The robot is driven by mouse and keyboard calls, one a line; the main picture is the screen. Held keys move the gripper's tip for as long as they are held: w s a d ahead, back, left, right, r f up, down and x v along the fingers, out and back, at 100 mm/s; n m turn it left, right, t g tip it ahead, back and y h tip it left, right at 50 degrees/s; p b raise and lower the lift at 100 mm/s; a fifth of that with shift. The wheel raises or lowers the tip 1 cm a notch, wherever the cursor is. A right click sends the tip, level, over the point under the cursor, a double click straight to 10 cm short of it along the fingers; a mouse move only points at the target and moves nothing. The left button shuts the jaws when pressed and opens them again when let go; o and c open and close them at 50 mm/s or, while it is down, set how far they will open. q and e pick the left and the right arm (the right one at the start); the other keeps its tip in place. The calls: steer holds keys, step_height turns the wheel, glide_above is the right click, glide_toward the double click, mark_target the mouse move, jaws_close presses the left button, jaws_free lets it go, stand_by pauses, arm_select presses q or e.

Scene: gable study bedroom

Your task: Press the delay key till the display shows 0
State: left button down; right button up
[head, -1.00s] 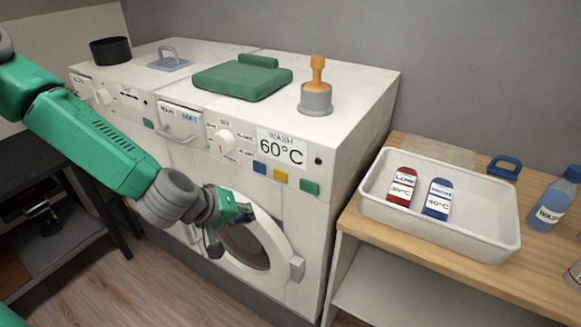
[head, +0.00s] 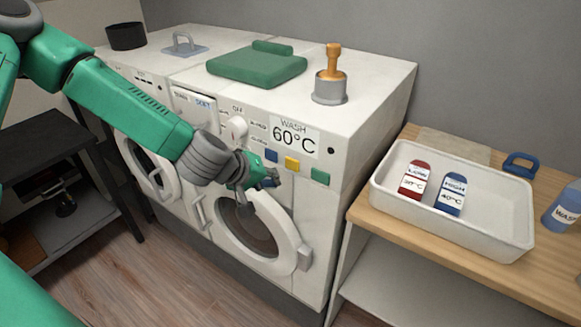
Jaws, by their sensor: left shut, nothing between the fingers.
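The right-hand washing machine (head: 345,165) has a white display (head: 292,135) reading "WASH 60°C". Below the display sit a blue key (head: 271,155), a yellow key (head: 292,163) and a green key (head: 320,177). I cannot read any label that marks one as the delay key. My left gripper (head: 267,179) is shut and empty, in front of the machine just below the blue and yellow keys, above the round door (head: 291,228). I cannot tell whether it touches the panel. My right gripper is not in view.
A second washer (head: 140,150) stands to the left. On top are a green folded cloth-like item (head: 255,68), an orange-handled stamp-like object (head: 332,75) and a black pot (head: 126,36). A wooden bench (head: 400,232) with a white tray (head: 440,238) stands at the right.

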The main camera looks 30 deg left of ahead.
mark_target(295, 172)
arm_select(q)
steer(key=w, duration=0.3)
steer(key=shift+w+d, duration=0.25)
steer(key=shift+w, duration=0.15)
steer(key=shift+w+r, duration=0.1)
stand_by(1.1)
steer(key=shift+w, duration=0.3)
steer(key=shift+w+d, duration=0.1)
steer(key=shift+w, duration=0.25)
stand_by(0.8)
steer(key=shift+s, duration=0.8)
